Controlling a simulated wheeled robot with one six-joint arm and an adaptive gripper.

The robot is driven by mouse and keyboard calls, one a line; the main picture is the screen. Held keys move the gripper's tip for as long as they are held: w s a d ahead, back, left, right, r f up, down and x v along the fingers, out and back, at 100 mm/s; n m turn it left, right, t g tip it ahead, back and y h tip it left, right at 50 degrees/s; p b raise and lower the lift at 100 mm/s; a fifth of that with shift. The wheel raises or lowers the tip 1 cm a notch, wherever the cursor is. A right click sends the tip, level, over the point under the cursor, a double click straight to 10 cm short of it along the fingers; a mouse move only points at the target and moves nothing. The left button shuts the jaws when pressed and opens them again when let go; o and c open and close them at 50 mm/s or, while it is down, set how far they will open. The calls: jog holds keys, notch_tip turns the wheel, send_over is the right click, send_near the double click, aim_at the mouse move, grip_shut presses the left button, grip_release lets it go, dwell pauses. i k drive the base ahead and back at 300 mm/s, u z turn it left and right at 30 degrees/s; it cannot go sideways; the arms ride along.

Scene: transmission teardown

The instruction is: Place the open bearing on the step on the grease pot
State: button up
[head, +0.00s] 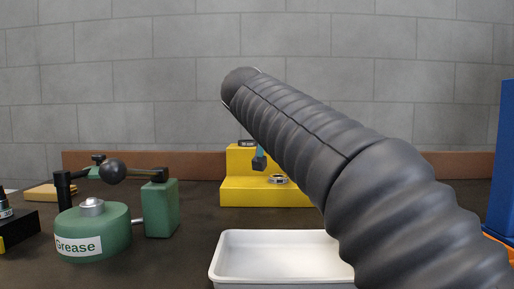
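The open bearing (278,179), a small silver ring, lies on the lower step of the yellow stepped block (240,190) at the back centre. The green grease pot (95,240) stands at the left with a white "Grease" label and a silver fitting on top. My arm in a black ribbed sleeve crosses from the lower right and hides part of the yellow block. A dark tip with a teal part, seemingly my gripper (260,160), shows below the arm, left of and above the bearing. The rest of it is hidden, so its opening cannot be seen.
A white empty tray (280,236) sits in the front centre. A green block (162,208) with a black lever and ball knob (113,171) stands beside and over the pot. A blue panel (502,165) is at the right edge. Dark table is bare between pot and tray.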

aim_at(92, 202)
jog(key=u, duration=0.65)
jog(key=k, duration=0.8)
jog(key=u, duration=1.55)
jog(key=i, duration=0.5)
